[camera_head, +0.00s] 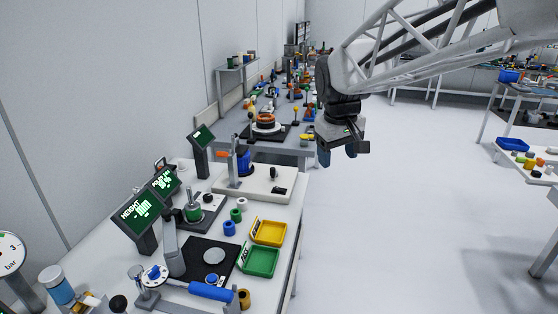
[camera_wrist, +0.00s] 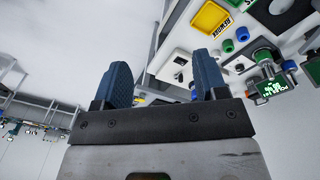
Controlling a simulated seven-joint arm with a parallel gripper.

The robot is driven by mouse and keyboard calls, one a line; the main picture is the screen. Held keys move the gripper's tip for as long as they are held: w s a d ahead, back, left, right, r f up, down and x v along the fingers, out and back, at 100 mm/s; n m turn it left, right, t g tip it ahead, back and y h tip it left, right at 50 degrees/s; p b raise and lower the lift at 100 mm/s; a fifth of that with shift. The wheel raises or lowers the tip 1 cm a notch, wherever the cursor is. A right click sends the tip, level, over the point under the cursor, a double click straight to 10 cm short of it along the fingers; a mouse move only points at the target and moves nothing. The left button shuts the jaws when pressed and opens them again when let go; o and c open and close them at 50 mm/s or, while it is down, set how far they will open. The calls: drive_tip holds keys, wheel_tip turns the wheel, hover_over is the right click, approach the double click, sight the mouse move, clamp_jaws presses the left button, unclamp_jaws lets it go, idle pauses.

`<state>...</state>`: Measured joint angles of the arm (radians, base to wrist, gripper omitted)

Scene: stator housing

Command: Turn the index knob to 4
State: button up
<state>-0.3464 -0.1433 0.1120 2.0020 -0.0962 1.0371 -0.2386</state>
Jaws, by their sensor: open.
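My gripper (camera_head: 337,154) is raised in the air to the right of the bench, over the floor. Its two blue fingers stand apart with nothing between them, and this also shows in the wrist view (camera_wrist: 164,78). A small round blue-and-white dial (camera_head: 154,275) sits at the near end of the bench, well away from my gripper. It may be the index knob, but its markings are too small to read and I cannot tell its setting.
The bench carries a yellow tray (camera_head: 268,233), a green tray (camera_head: 260,262), a blue-handled lever (camera_head: 212,291), a green-lit display (camera_head: 140,208) and a white base plate (camera_head: 250,186). A pressure gauge (camera_head: 8,254) stands at the far left. Open floor lies right of the bench.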

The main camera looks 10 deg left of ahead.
drive_tip(key=w+a+n, duration=0.2)
drive_tip(key=w+a, duration=0.4)
drive_tip(key=a, duration=0.4)
drive_tip(key=n+h, duration=0.1)
drive_tip(key=n, duration=0.6)
hover_over(208, 196)
drive_tip(key=s, duration=0.3)
wheel_tip(208, 196, down, 13)
drive_tip(key=w+a+f+n+h, duration=0.1)
drive_tip(key=f, duration=0.4)
drive_tip(key=w+a+f+n+g+h, duration=0.1)
drive_tip(key=w+a+f+h, duration=0.1)
drive_tip(key=f, duration=0.4)
drive_tip(key=shift+a+f+n, duration=0.15)
drive_tip(key=shift+a+n, duration=0.1)
drive_tip(key=shift+n, duration=0.05)
drive_tip(key=shift+f, duration=0.1)
drive_tip(key=shift+s+x, duration=0.15)
drive_tip(key=shift+x, duration=1.75)
drive_tip(key=shift+s+x, duration=0.1)
drive_tip(key=shift+x, duration=1.8)
drive_tip(key=shift+d, duration=0.1)
